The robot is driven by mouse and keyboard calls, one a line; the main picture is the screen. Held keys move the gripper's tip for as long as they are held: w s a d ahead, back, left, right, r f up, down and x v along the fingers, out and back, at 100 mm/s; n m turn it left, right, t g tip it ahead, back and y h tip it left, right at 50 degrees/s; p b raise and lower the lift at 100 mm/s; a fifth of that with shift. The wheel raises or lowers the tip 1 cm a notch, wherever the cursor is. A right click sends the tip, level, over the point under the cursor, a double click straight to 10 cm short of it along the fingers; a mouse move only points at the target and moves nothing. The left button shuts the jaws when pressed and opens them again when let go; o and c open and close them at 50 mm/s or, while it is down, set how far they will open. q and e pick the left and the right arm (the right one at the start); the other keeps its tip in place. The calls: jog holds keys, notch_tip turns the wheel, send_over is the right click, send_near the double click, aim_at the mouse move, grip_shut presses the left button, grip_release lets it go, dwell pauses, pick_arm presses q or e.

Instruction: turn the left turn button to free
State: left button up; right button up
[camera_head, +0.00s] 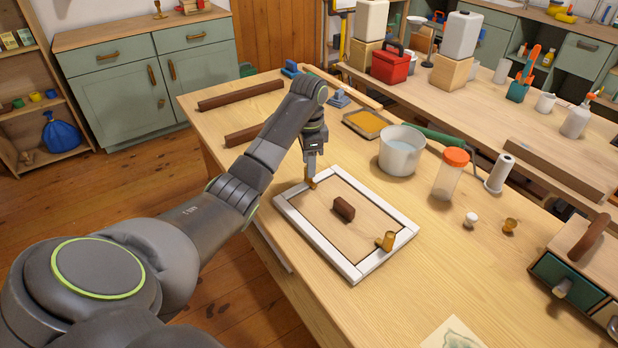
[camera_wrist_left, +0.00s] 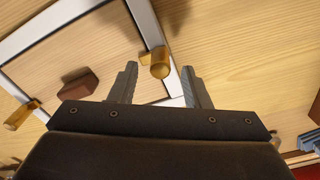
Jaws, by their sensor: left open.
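A white frame (camera_head: 294,213) with a wood panel (camera_head: 357,231) lies flat on the workbench. The left turn button (camera_head: 313,185) is small and brass, on the far left part of the frame. In the wrist view this button (camera_wrist_left: 159,68) shows between my fingers, its round knob towards me; how its bar is turned is hard to tell. The other turn button (camera_head: 387,241) sits at the near right side and also shows in the wrist view (camera_wrist_left: 20,115). My left gripper (camera_head: 310,178) points down over the left button, open, a finger on each side with gaps. My right gripper is out of view.
A brown block (camera_head: 344,208) sits on the panel. A white pot (camera_head: 400,153), a jar with an orange lid (camera_head: 451,175) and small knobs (camera_head: 510,225) stand right of the frame. A drawer box (camera_head: 580,265) is at the right edge. Bare bench lies in front.

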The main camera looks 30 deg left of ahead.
pick_arm(q)
jog(key=shift+f+p, duration=0.3)
jog(key=shift+f, duration=1.15)
jog(key=shift+c, duration=0.4)
